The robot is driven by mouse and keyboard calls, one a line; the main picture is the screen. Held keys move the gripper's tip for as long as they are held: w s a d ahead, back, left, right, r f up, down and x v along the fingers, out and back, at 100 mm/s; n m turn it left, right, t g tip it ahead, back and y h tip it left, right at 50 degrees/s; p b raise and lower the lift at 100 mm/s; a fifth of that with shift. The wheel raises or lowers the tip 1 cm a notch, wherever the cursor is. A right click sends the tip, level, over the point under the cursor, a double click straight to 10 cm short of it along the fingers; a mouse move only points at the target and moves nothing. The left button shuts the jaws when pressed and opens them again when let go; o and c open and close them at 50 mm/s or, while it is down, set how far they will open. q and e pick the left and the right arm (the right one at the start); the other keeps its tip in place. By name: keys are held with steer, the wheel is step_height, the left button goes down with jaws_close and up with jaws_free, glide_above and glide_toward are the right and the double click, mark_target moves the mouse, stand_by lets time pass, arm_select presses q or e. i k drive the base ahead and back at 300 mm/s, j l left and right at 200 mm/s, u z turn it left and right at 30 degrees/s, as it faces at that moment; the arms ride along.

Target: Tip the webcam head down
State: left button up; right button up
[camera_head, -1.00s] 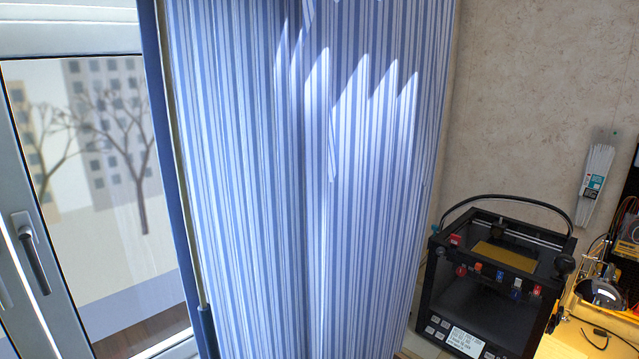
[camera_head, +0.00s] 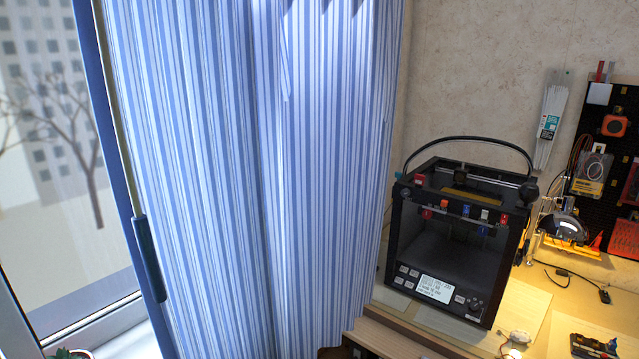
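I cannot make out a webcam in this view. A small white rounded object (camera_head: 517,337) lies on the desk at the lower edge, too small to identify. Neither of my grippers is in view.
A blue-striped curtain (camera_head: 230,190) hangs beside a window on the left. A black 3D printer (camera_head: 403,240) stands on the desk. A lit lamp (camera_head: 563,226) stands to its right, before a black pegboard (camera_head: 620,92) with tools. A cable (camera_head: 570,273) lies on the desk.

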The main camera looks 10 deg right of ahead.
mark_target(529, 193)
steer(key=i+z, duration=0.2)
steer(key=z, duration=0.15)
steer(key=i+z, duration=0.5)
steer(key=z, duration=0.2)
